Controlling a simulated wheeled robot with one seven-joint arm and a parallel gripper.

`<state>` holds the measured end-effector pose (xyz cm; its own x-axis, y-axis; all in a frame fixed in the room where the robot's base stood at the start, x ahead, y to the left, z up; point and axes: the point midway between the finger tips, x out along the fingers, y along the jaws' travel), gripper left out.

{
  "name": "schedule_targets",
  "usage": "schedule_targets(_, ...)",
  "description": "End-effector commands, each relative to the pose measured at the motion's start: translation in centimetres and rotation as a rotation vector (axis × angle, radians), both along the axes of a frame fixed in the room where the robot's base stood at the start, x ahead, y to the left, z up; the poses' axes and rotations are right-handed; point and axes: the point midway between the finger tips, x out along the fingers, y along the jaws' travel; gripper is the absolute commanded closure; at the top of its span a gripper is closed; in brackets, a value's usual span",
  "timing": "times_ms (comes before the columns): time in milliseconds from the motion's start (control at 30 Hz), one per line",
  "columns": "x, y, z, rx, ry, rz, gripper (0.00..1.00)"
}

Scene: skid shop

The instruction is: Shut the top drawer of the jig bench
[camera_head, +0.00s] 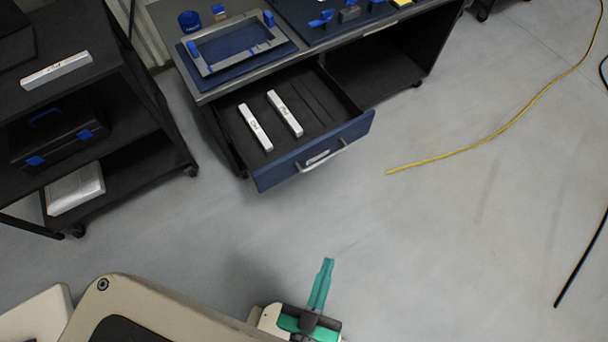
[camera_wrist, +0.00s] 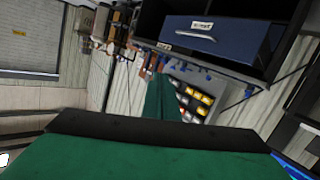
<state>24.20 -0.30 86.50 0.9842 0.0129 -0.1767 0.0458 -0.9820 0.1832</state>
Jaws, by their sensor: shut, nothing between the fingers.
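The jig bench (camera_head: 200,82) stands at the top middle of the head view. Its top drawer (camera_head: 315,152) is pulled well out, with a blue front and a pale bar handle. Two white labelled bars and thin dark rods lie inside it. My gripper (camera_head: 325,265), with green fingers, is at the bottom middle, apart from the drawer front with floor between them. Its fingers are together and empty. In the wrist view the drawer front (camera_wrist: 222,40) shows at upper right, and the green fingers (camera_wrist: 160,85) point toward the bench area.
A dark shelf cart (camera_head: 110,95) with a case and white boxes stands at the left. A metal frame (camera_head: 232,42) lies on the bench top. A yellow cable (camera_head: 500,125) and a black cable (camera_head: 582,258) lie on the floor at right. Floor before the drawer is clear.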

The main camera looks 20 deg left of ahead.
Motion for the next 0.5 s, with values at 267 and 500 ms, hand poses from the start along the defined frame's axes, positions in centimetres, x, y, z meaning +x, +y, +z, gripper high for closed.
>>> schedule_targets(267, 6.1, 0.7, -2.5, -0.9, -0.327, 0.223, 1.0)
schedule_targets(500, 11.4, 3.8, -6.6, -1.72, -0.687, 0.35, 1.0)
